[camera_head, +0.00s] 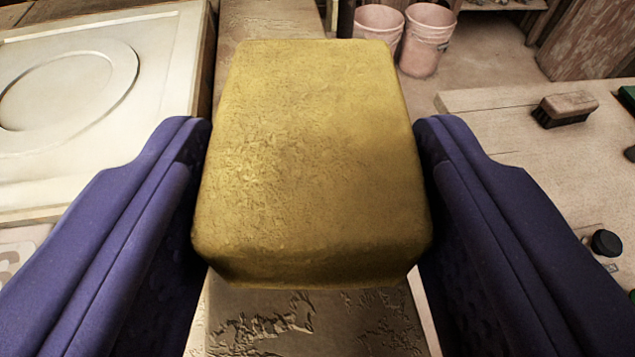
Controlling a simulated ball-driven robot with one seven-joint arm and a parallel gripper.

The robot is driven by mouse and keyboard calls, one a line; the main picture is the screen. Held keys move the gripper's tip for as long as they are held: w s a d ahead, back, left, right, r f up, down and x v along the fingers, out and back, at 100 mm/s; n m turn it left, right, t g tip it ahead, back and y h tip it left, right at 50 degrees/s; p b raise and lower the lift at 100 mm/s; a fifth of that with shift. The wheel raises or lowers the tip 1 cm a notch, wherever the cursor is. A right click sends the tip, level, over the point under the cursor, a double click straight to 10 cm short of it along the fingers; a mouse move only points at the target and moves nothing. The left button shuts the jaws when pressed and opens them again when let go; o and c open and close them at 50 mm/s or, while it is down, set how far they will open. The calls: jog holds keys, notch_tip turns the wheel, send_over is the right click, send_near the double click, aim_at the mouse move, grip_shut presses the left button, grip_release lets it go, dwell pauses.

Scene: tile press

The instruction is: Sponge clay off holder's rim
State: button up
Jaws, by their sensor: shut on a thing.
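A yellow sponge (315,160) fills the middle of the view. My gripper (316,190) has its two purple fingers shut on the sponge's left and right sides. Below and beyond the sponge runs a flat brownish strip (310,325), which looks like the holder's rim. Flaky, ridged clay smears (262,322) lie on its near part, and its far part (268,18) shows fainter marks. The sponge hides the strip's middle. I cannot tell whether the sponge touches it. To the left is a pale square slab (150,65) with a round groove, partly behind the left finger.
At right is a pale wooden table (500,100) with a brush (565,108), a small black round thing (605,243) and green things cut off by the right edge. Two pink buckets (426,40) stand on the floor at the back. Bare floor (490,55) shows beside the buckets.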

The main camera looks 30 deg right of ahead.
aim_at(252, 129)
jog(key=shift+w, duration=0.45)
jog(key=shift+w+d+r, duration=0.1)
jog(key=shift+w+d, duration=0.15)
jog(key=shift+w, duration=0.6)
jog(key=shift+w, duration=0.1)
jog(key=shift+w+d+r, duration=0.1)
jog(key=shift+w+d, duration=0.05)
jog(key=shift+w, duration=0.35)
